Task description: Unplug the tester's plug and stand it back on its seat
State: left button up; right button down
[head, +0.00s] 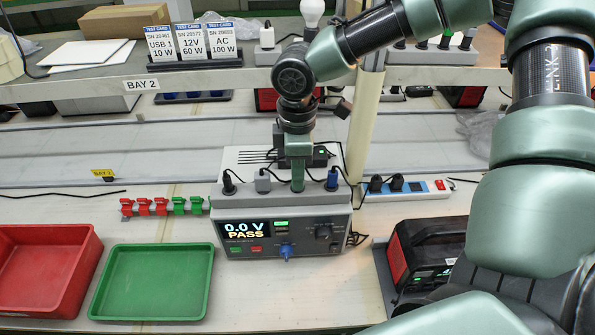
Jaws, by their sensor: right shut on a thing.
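The tester (284,237) stands in the middle of the bench, its display reading 0.0 V and PASS. A row of plugs stands along the grey strip at its top: a black plug (228,183), a grey plug (263,183) and a blue plug (332,179). My right gripper (298,186) points straight down into this row, between the grey and the blue plug. It is shut on the tester's plug, which its green fingers hide almost wholly. I cannot tell whether that plug touches the strip. My left gripper is out of view.
A black and red power station (427,255) stands to the right of the tester, partly behind my arm. A white socket strip (420,189) lies behind it. A green tray (153,282) and a red bin (45,268) are at left. A shelf (220,78) with test cards runs behind.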

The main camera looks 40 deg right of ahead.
jog(key=shift+f, duration=0.1)
jog(key=c, duration=1.2)
grip_release()
jog(key=shift+o, duration=0.2)
notch_tip(320, 180, up, 8)
jog(key=shift+f+b, duration=0.1)
jog(key=shift+b, duration=0.3)
